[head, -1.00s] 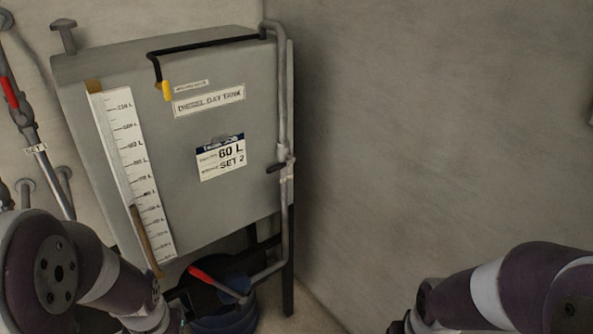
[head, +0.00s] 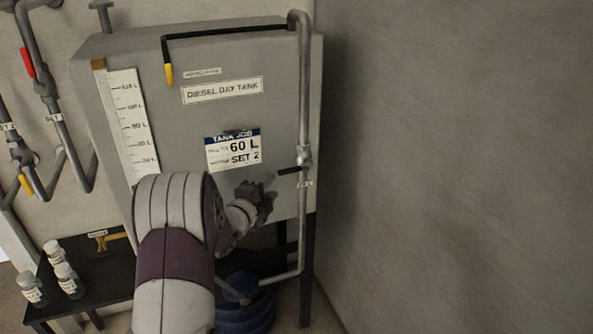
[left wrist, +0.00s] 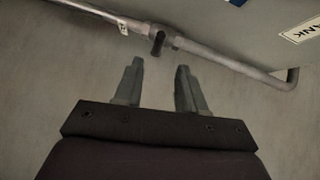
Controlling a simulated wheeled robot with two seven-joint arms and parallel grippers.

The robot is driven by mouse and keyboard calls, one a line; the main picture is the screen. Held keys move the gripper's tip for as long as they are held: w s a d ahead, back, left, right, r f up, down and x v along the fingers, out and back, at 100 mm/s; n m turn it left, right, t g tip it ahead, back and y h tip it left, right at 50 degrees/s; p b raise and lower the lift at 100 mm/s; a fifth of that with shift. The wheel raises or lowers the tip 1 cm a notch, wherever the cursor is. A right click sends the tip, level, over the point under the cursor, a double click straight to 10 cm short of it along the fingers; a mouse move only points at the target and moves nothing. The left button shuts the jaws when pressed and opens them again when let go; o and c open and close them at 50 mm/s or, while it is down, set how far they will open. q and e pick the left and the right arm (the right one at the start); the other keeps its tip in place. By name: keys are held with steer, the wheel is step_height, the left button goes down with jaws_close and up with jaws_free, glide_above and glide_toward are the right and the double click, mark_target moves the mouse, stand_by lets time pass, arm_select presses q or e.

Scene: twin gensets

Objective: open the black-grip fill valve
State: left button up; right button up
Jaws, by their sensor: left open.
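The fill valve's black grip (head: 289,170) sticks out to the left from the vertical grey pipe (head: 304,100) at the right of the diesel day tank (head: 190,135). The grip also shows in the left wrist view (left wrist: 157,43), end on, just beyond the gap between my fingertips. My left gripper (head: 264,194) is in front of the tank, a little left of and below the grip. In the left wrist view its two fingers (left wrist: 160,67) are apart with nothing between them. They do not appear to touch the grip. My right gripper is out of view.
A yellow-tipped black pipe (head: 168,72) hangs at the tank's top left. A red-handled valve (head: 28,63) is on the left wall piping. Several small bottles (head: 66,280) stand at lower left. A blue drum (head: 245,315) is below the tank. The right wall (head: 460,150) is bare.

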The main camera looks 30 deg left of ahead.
mark_target(288, 172)
arm_select(q)
steer(key=w, duration=0.3)
steer(key=w+f+p, duration=0.1)
steer(key=w, duration=0.7)
steer(key=shift+w+a+f, duration=0.15)
steer(key=shift+w+f, duration=0.1)
steer(key=shift+f, duration=0.15)
jaws_close()
